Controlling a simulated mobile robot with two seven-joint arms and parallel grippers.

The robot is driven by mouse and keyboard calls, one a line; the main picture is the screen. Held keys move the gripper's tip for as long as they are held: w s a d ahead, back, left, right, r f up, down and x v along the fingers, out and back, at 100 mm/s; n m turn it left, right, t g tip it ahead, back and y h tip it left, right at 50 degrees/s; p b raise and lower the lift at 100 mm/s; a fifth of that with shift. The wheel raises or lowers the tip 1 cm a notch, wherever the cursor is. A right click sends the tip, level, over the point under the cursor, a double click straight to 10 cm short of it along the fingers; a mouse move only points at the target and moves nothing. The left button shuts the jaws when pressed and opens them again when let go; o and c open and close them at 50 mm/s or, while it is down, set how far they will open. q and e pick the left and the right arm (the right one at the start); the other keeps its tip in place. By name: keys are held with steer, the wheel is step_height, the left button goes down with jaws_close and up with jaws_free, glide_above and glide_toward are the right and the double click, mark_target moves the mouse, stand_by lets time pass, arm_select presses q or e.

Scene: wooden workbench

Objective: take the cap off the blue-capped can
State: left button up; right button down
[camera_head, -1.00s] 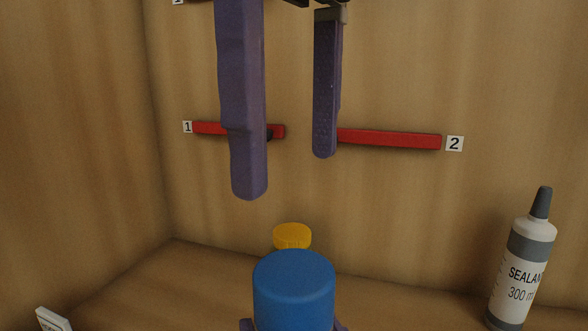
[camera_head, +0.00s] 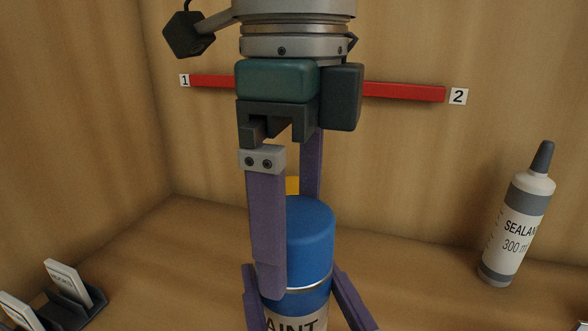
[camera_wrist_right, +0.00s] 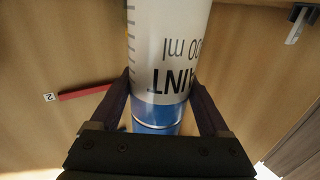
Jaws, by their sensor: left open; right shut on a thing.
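The can has a tall blue cap (camera_head: 310,225) and a white body with black "PAINT" lettering (camera_head: 308,322). It stands upright in the head view, its lower part out of frame. My left gripper (camera_head: 285,240) comes straight down from above. Its open purple fingers straddle the cap, one in front and one behind; contact is unclear. My right gripper (camera_wrist_right: 162,95) is shut on the can just below the cap, its purple fingers on either side. In the right wrist view the can's printed body (camera_wrist_right: 168,45) appears upside down.
A sealant bottle (camera_head: 515,230) stands at the right. A yellow cap (camera_head: 292,185) shows behind the can, mostly hidden. Red bars (camera_head: 405,92) marked 1 and 2 are on the back wall. A dark holder with white cards (camera_head: 70,285) is at lower left.

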arm_select(q)
steer(key=shift+f, duration=0.25)
steer(key=c, duration=1.4)
steer(key=shift+r, duration=0.25)
steer(key=shift+r, duration=0.9)
steer(key=shift+r, duration=0.1)
